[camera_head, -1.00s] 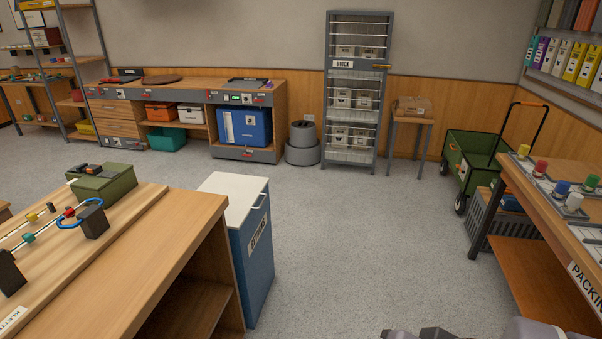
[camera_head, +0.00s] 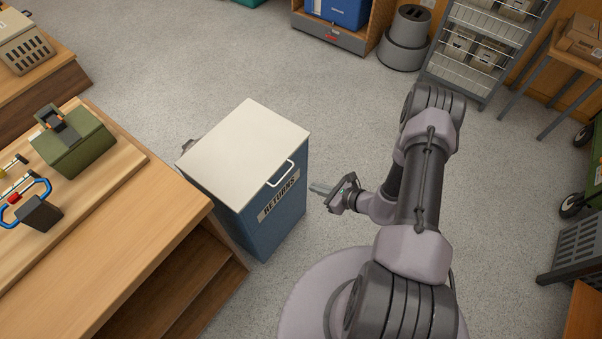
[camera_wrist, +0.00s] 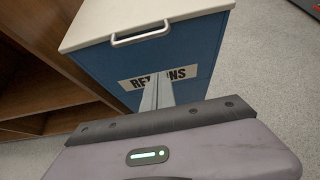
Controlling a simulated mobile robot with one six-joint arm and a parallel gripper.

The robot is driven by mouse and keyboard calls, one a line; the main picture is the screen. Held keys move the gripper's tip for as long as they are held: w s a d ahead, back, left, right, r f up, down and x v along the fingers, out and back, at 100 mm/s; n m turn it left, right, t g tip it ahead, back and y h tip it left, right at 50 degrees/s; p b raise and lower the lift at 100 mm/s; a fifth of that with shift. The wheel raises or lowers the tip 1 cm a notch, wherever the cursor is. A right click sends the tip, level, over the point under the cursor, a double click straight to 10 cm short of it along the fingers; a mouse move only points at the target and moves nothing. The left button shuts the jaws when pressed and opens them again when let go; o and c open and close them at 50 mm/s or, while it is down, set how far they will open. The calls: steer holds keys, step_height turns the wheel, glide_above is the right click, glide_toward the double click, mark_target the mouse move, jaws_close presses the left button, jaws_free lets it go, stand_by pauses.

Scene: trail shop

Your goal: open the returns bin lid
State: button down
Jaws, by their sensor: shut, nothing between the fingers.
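The returns bin (camera_head: 282,222) is a blue box with a RETURNS label on its front, standing on the floor. Its white lid (camera_head: 246,142) lies flat and closed on top. A light handle (camera_head: 281,173) sits at the lid's front edge; the handle also shows in the wrist view (camera_wrist: 140,34). My gripper (camera_head: 314,188) is in front of the bin's labelled face, to the right of it and apart from the handle. Its fingers are shut and empty. In the wrist view the shut fingers (camera_wrist: 157,92) point at the bin front, below the handle, covering part of the label.
A wooden counter (camera_head: 150,235) with open shelving stands close to the bin's left, carrying a green box (camera_head: 75,145). A grey stepped stool (camera_head: 405,40) and a wire stock rack (camera_head: 480,50) stand at the back. The floor behind the bin is clear.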

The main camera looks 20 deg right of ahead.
steer(key=s+a+b+x, duration=0.1)
steer(key=b+x, duration=0.2)
steer(key=x, duration=0.6)
steer(key=r, duration=0.2)
steer(key=w+r, duration=0.1)
steer(key=r, duration=0.1)
steer(key=shift+w+a, duration=0.1)
steer(key=shift+w, duration=0.05)
steer(key=shift+r, duration=0.1)
